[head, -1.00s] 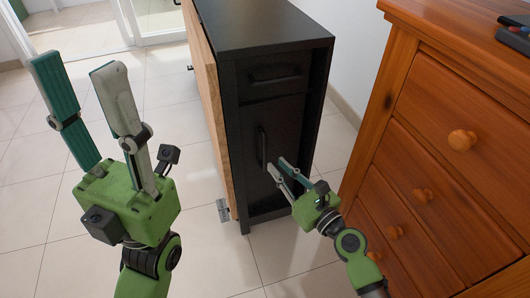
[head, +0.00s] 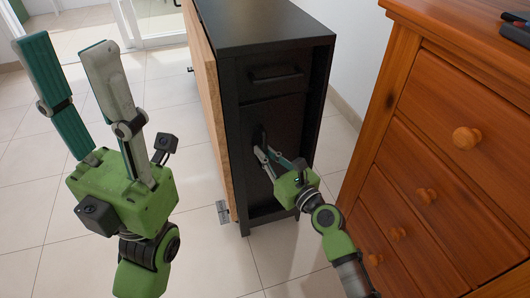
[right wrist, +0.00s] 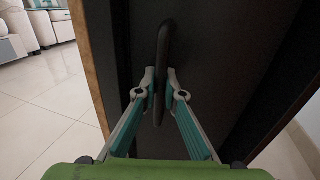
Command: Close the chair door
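A black cabinet (head: 262,32) stands in the middle of the head view. Its narrow front has a drawer (head: 275,75) at the top and a dark door (head: 276,112) below. The door's upright black handle (right wrist: 164,50) shows clearly in the right wrist view. My right gripper (head: 264,153) is at this handle, with one finger on each side. Its fingertips are drawn in against the handle in the right wrist view (right wrist: 161,86). The gripper partly hides the handle in the head view. My left gripper (head: 65,45) is open and empty, raised left of the cabinet.
An orange wooden chest of drawers (head: 432,150) stands close on the right, beside my right arm. A dark object (head: 515,30) lies on its top. A wooden panel (head: 208,100) runs along the cabinet's left side, with a metal hinge (head: 223,211) low down. Tiled floor (head: 195,250) is clear in front.

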